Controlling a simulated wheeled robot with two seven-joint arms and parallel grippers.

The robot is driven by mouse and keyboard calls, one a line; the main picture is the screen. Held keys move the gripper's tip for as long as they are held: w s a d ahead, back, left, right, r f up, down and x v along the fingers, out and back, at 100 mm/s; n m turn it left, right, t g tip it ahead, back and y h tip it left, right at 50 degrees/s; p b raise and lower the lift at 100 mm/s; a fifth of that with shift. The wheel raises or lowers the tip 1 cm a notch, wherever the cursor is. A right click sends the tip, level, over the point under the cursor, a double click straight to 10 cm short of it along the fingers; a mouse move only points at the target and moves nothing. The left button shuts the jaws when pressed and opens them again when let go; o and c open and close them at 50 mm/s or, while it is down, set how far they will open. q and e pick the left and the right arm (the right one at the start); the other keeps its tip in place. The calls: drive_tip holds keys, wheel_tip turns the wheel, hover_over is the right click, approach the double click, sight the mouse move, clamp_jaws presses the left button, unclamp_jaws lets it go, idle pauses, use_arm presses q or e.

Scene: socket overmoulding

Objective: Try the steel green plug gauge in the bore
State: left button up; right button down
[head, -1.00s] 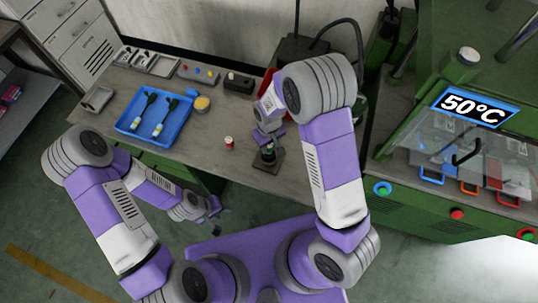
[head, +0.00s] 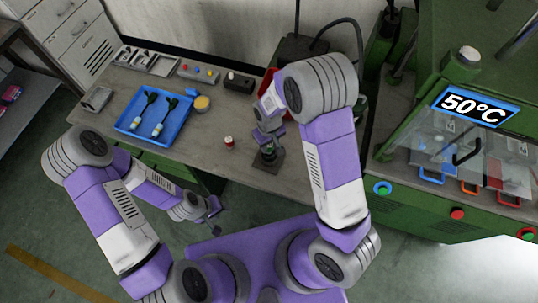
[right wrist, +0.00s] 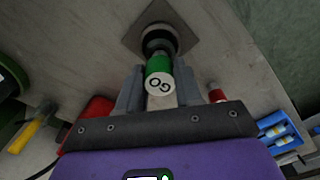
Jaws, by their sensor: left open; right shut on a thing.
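The green plug gauge (right wrist: 159,72), its white end face marked GO, is between the fingers of my right gripper (right wrist: 160,95) in the right wrist view. Its far end meets a dark round socket piece (right wrist: 157,36) on a square dark plate (right wrist: 134,38). I cannot tell how deep the gauge sits in the bore. In the head view my right gripper (head: 268,146) is right above the plate (head: 262,168), and the gauge is mostly hidden. My left gripper (head: 213,213) hangs open and empty in front of the workbench.
A small red and white item (head: 229,143) stands left of the plate. A red bin is partly hidden behind my right arm. A green press (head: 440,226) reading 50°C stands at right.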

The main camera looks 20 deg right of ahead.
drive_tip(key=shift+f+b, duration=0.5)
idle(0.7)
drive_tip(key=shift+r, duration=0.2)
idle(0.5)
drive_tip(key=shift+r+p, duration=0.35)
drive_tip(key=shift+p, duration=0.05)
drive_tip(key=shift+r, duration=0.1)
drive_tip(key=shift+r+p, duration=1.9)
drive_tip(key=shift+r, duration=0.55)
drive_tip(key=shift+f, duration=0.1)
